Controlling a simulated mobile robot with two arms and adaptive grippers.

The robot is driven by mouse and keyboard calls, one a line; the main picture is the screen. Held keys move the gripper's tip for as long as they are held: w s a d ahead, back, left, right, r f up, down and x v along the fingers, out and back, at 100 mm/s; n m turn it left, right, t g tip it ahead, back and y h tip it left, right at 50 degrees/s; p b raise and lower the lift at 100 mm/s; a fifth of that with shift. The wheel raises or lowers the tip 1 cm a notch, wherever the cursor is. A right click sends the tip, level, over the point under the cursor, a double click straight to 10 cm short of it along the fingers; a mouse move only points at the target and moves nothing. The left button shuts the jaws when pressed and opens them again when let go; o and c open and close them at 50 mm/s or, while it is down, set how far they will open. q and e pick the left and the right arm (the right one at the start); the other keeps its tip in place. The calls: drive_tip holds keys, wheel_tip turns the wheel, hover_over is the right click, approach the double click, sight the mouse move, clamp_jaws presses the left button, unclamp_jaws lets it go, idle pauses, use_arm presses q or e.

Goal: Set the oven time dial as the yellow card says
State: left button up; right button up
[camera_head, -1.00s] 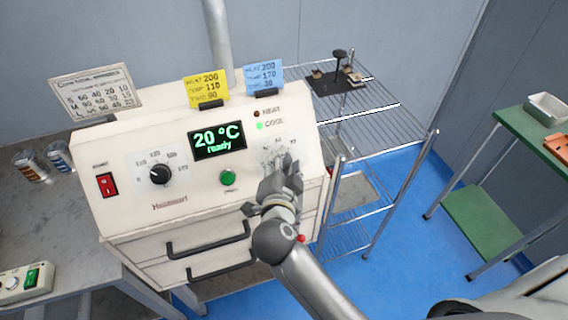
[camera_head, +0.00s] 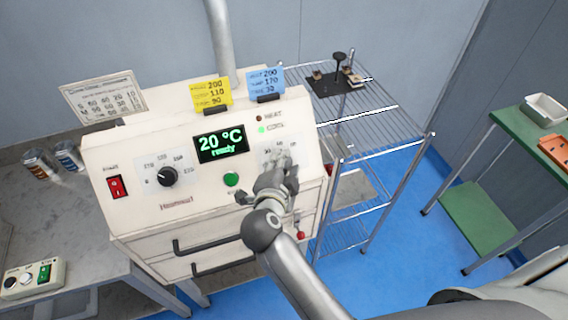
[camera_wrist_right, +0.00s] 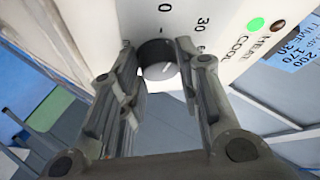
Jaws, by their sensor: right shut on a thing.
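The white oven (camera_head: 205,215) stands on the left, and its display (camera_head: 221,143) reads 20 °C ready. The yellow card (camera_head: 211,94) on top shows 200, 110 and a last line that looks like 90. My right gripper (camera_head: 279,164) is at the time dial and hides it in the head view. My left gripper is not in view.
A blue card (camera_head: 265,83) stands right of the yellow one. The temperature dial (camera_head: 167,176), red switch (camera_head: 115,187) and green button (camera_head: 231,180) are on the panel. A wire shelf (camera_head: 375,125) is close on the right. A paper chart (camera_head: 104,97) stands on the oven's left.

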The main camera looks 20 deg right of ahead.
drive_tip(key=o, duration=1)
